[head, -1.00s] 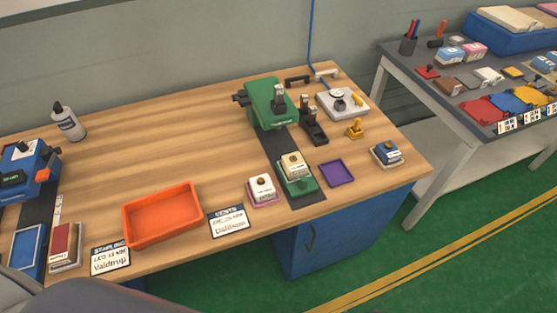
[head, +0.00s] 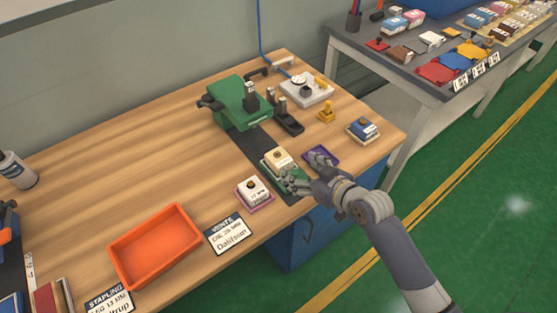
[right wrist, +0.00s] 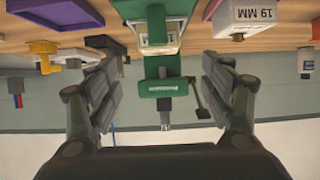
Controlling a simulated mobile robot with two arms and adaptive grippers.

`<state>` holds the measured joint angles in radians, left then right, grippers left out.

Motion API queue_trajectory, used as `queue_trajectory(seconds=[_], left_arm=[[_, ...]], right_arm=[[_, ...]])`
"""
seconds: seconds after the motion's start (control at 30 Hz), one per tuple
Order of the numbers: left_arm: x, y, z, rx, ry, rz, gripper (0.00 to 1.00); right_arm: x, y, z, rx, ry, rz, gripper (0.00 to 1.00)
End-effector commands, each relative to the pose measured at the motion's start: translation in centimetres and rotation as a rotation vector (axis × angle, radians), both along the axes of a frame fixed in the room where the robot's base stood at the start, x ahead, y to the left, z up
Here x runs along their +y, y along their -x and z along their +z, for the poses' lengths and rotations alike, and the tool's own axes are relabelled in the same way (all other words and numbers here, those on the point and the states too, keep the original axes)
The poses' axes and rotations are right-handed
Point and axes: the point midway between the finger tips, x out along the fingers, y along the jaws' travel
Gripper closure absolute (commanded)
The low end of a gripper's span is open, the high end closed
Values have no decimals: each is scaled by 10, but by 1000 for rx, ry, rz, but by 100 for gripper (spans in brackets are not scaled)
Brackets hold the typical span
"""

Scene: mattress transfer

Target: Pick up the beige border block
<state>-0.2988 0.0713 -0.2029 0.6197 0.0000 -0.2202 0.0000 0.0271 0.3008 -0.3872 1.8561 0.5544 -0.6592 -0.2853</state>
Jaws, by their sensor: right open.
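The beige border block (head: 279,158) has a dark round knob and sits on a green base on the dark strip of the wooden table. In the right wrist view its pale edge (right wrist: 158,43) shows at the top middle beside the green base. My right gripper (head: 303,173) is open and empty, close to the block on its front right side. One finger overlaps the green base in the head view; I cannot tell whether it touches. In the right wrist view the open fingers (right wrist: 160,78) stand either side of the block's line. My left gripper is not in view.
A white block on a pink base (head: 254,192) stands left of the beige block. A purple tray (head: 320,155) lies close to the right gripper. The green machine (head: 238,103) stands behind. An orange tray (head: 157,245) is at front left. The table's left middle is clear.

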Motion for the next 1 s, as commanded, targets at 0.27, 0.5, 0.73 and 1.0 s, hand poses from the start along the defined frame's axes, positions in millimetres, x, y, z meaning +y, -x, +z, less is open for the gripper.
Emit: queue_trajectory(seconds=[0.27,0.5,0.73,1.0], left_arm=[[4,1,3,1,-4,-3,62],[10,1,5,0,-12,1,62],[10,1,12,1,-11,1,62],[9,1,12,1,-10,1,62]], right_arm=[[19,-26,-14,0,-2,-1,27],[24,-33,-19,0,0,0,27],[34,-53,-28,1,-1,-1,27],[45,-68,-40,1,-1,0,27]])
